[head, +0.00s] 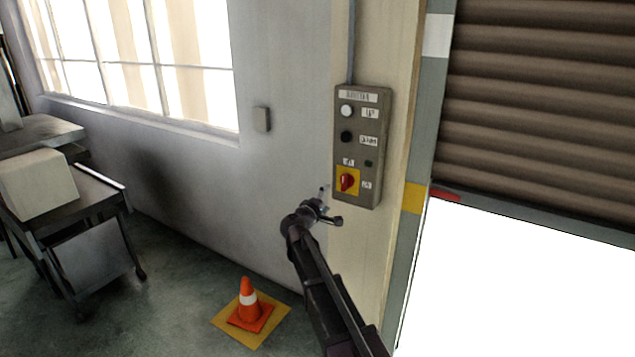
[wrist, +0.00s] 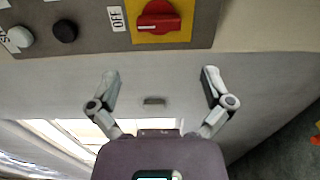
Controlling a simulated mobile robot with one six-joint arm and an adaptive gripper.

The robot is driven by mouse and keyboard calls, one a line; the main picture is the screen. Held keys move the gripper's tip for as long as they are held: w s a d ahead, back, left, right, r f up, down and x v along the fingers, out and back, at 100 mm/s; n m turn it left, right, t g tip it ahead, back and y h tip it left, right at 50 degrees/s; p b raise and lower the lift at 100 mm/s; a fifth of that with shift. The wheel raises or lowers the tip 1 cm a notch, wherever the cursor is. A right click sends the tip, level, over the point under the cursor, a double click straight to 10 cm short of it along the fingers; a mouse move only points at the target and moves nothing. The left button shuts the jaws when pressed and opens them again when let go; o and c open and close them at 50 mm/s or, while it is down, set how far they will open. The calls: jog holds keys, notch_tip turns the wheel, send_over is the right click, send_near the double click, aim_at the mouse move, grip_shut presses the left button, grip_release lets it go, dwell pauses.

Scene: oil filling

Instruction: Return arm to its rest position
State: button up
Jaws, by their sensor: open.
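My arm (head: 325,290) reaches up from the bottom of the head view toward the wall. My gripper (head: 331,205) is open and empty, just below and left of the grey control panel (head: 377,110). In the wrist view my gripper's two fingers (wrist: 160,74) stand well apart with nothing between them. The panel's red rotary switch (head: 347,181) sits on a yellow plate at its lower left. In the wrist view the red switch (wrist: 158,17) lies beyond the fingertips and apart from them.
A brown roller shutter (head: 540,110) at the right is partly raised, with a bright opening below. An orange cone (head: 249,303) stands on a yellow floor square left of my arm. A metal cart (head: 90,205) with a pale box (head: 38,183) is at the left, under a window.

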jog(key=s+d+f+m+g+y, duration=0.1)
jog(key=s+d+f+m+g, duration=0.4)
jog(key=s, duration=0.3)
jog(key=s+d+f+m+g+y, duration=0.1)
jog(key=s+d+f+m+g, duration=0.25)
jog(key=s+d+f, duration=0.45)
jog(key=s+a+f+g+y, duration=0.1)
jog(key=s+a+g+y, duration=0.1)
jog(key=s, duration=0.4)
jog(key=s+a+f+m+g+y, duration=0.1)
jog(key=s+a+f+g+y, duration=0.1)
jog(key=s, duration=0.5)
jog(key=s+a+f+m+g+y, duration=0.1)
jog(key=s+a+f+g+y, duration=0.1)
jog(key=s+y, duration=0.2)
jog(key=s, duration=0.3)
jog(key=shift+a+f+y, duration=0.25)
jog(key=shift+a+y, duration=0.05)
jog(key=shift+m, duration=0.25)
